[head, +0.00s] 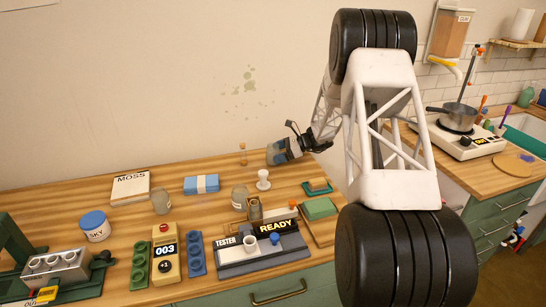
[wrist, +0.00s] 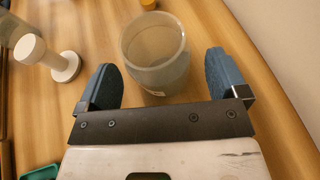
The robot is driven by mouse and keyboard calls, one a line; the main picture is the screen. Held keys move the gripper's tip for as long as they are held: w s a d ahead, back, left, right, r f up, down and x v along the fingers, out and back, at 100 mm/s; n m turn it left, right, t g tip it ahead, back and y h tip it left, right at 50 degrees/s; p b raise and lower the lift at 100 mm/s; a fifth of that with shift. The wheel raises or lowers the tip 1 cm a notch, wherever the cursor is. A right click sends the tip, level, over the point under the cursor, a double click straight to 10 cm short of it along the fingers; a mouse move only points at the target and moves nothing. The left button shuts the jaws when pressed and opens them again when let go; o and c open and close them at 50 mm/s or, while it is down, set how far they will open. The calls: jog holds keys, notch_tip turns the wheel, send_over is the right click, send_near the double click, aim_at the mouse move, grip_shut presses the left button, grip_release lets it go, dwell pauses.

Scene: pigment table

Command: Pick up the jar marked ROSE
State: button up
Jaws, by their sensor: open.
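A clear, greyish jar (wrist: 155,50) with an open round mouth stands in the wrist view. My gripper (wrist: 161,62) is open, with one blue finger on each side of it and a visible gap to each. In the head view my gripper (head: 284,151) is low over the back of the table, and the jar at it is mostly hidden. Two other glass jars, one left (head: 161,202) and one right (head: 240,198), stand on the table. I cannot read ROSE on any jar.
A white spool-shaped piece (head: 263,180) stands close to my gripper, left of the jar in the wrist view (wrist: 45,60). A small cork-coloured vial (head: 243,156) is behind. A tester marked READY (head: 262,250) fills the front.

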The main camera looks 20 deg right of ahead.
jog(key=shift+x, duration=1.15)
jog(key=c, duration=1)
jog(key=shift+r, duration=0.15)
jog(key=shift+c, duration=0.2)
notch_tip(320, 180, up, 10)
